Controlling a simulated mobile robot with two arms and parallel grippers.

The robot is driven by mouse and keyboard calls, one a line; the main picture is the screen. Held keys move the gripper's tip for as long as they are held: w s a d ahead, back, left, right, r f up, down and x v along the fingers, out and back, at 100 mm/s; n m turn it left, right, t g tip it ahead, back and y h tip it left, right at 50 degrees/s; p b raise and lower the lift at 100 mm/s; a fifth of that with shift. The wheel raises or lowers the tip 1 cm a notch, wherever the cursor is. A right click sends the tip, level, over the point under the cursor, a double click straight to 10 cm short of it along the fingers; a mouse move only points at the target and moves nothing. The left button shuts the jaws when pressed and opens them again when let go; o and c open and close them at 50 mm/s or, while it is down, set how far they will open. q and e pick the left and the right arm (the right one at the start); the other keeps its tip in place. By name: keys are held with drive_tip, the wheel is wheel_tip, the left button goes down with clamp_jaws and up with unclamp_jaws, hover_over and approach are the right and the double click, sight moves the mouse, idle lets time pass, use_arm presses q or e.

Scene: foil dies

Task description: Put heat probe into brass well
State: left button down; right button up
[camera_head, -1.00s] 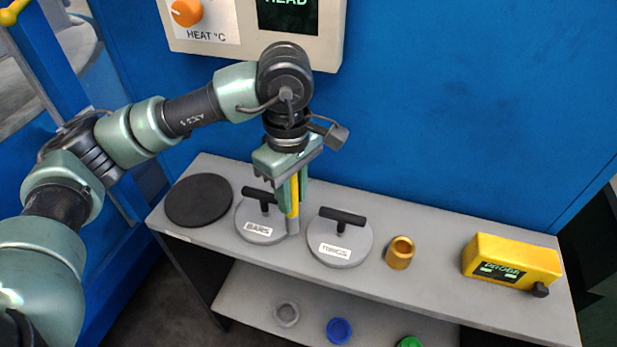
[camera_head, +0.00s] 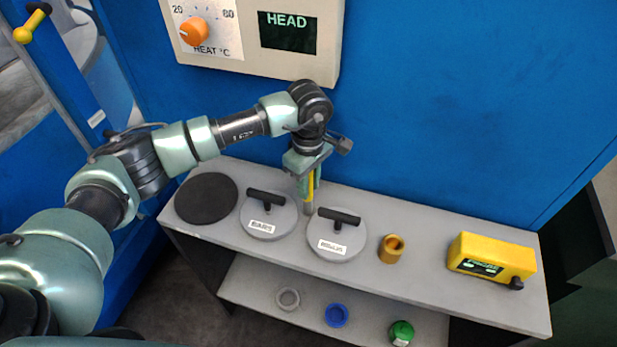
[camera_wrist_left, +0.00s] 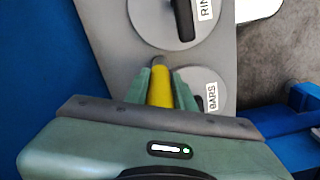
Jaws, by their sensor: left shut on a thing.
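The heat probe (camera_head: 311,189), a yellow rod with a grey lower end, hangs upright in my left gripper (camera_head: 306,187). The gripper is shut on it; in the left wrist view the yellow probe (camera_wrist_left: 160,88) sits between the green fingers (camera_wrist_left: 161,84). The probe's lower end is near the gap between the two lidded discs, left of the brass well; I cannot tell whether it touches the shelf. The brass well (camera_head: 388,256) is a small gold cup with a dark opening on top, standing upright on the grey shelf. My right gripper is not in view.
The BARS lid (camera_head: 257,229) and a second lid (camera_head: 325,252), both with black T-handles, flank the probe. A dark round pad (camera_head: 205,198) lies left and a yellow instrument (camera_head: 492,257) right. A blue wall and HEAT panel (camera_head: 330,40) stand behind.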

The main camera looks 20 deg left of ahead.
use_arm(q)
drive_tip(key=shift+f, duration=0.1)
drive_tip(key=shift+f+b, duration=0.2)
drive_tip(key=shift+b, duration=0.15)
drive_tip(key=c, duration=1.2)
unclamp_jaws()
drive_tip(key=shift+r, duration=0.1)
